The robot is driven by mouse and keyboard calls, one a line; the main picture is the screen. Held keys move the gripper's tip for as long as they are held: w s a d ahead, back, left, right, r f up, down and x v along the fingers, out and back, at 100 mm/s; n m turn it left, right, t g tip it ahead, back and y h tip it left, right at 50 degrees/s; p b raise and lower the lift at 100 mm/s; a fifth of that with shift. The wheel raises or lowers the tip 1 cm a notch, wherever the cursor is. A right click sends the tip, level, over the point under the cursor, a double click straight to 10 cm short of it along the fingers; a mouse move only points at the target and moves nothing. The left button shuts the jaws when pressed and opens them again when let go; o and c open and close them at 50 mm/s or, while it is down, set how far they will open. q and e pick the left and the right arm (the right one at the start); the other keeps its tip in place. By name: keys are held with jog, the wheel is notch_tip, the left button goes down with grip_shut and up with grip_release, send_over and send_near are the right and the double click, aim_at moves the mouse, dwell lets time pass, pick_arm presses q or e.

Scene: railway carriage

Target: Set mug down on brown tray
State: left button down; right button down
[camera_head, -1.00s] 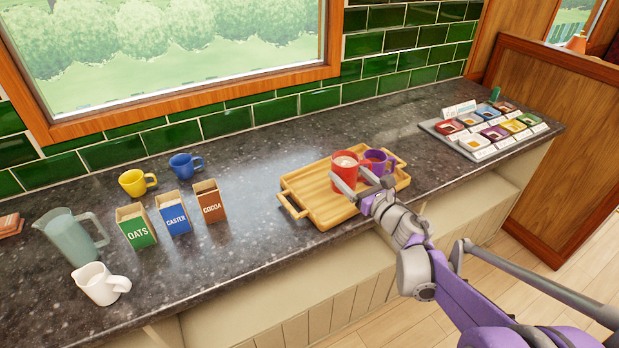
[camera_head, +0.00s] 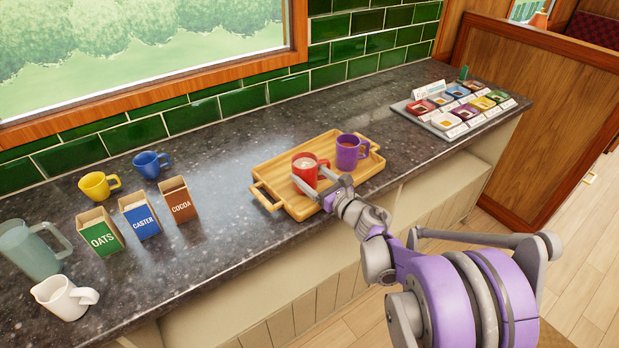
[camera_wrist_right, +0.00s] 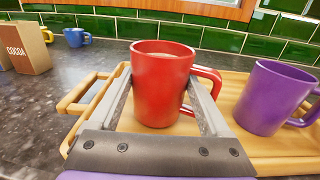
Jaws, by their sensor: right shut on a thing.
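The red mug (camera_head: 304,170) is upright, with a pale drink in it. It is at the middle of the brown wooden tray (camera_head: 278,184), and I cannot tell whether its base touches the tray. My right gripper (camera_head: 316,180) is shut on the red mug, one finger on each side. In the right wrist view the red mug (camera_wrist_right: 160,88) stands between the fingers, its handle to the right. My left gripper is not in view.
Oats (camera_head: 101,233), caster (camera_head: 140,217) and cocoa (camera_head: 177,201) boxes stand left of the tray. Yellow (camera_head: 97,186) and blue (camera_head: 150,165) mugs are behind them. A jug (camera_head: 32,250) and a white pitcher (camera_head: 62,297) stand far left. A sample rack (camera_head: 455,112) is at right.

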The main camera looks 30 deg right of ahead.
jog(key=shift+f, duration=0.35)
jog(key=shift+f, duration=0.1)
grip_release()
